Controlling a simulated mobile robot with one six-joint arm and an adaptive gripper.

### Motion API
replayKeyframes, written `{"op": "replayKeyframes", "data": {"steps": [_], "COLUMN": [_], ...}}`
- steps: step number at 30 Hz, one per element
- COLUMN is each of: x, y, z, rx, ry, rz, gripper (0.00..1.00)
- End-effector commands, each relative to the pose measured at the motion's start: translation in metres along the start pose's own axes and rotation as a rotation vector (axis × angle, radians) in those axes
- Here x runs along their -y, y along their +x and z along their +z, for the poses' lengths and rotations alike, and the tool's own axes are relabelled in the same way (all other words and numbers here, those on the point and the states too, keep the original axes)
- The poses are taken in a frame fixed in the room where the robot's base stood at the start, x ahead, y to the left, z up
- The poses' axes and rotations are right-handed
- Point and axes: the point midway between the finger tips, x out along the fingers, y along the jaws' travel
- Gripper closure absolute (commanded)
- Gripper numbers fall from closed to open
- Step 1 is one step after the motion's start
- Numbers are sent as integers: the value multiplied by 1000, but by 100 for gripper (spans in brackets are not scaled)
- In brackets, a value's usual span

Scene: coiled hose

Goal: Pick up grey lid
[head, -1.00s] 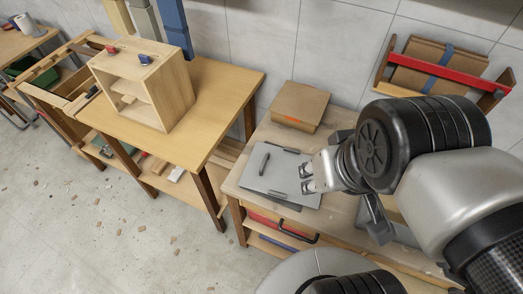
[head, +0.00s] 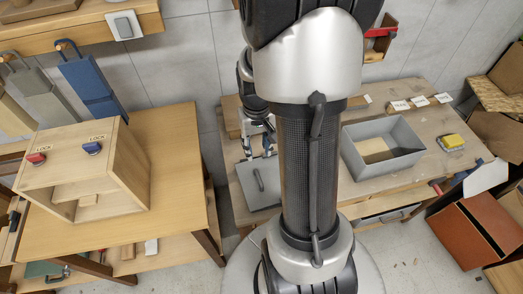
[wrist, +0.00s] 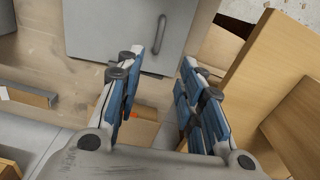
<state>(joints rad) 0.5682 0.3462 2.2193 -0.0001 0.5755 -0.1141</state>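The grey lid (head: 258,186) lies flat on the wooden workbench, with a dark bar handle on it. My arm hides its right part in the head view. In the wrist view the lid (wrist: 105,25) is at the top, with its handle (wrist: 160,30) upright in the picture. My gripper (head: 258,145) is over the back part of the lid. In the wrist view my gripper (wrist: 160,65) has its blue-and-grey fingers apart with nothing between them. Its fingertips appear near the lid's edge; the height gap cannot be told.
An open grey box (head: 415,158) stands on the bench to the right, with a yellow-topped item (head: 451,141) beside it. A cardboard box (wrist: 140,130) shows below the fingers. A wooden table (head: 180,200) with a cubby box (head: 125,170) stands at the left.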

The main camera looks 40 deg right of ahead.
Motion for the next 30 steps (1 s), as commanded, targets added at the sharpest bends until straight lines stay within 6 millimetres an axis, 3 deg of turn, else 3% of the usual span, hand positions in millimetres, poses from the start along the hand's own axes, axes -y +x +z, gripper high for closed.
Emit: {"op": "replayKeyframes", "data": {"steps": [12,16,25,30], "x": [0,0,-1,-4], "y": [91,109,126,153], "z": [1,1,0,0], "rx": [5,3,1,3], "ry": [-1,-2,-1,-2], "rz": [-1,0,0,0], "gripper": [65,65,65,65]}}
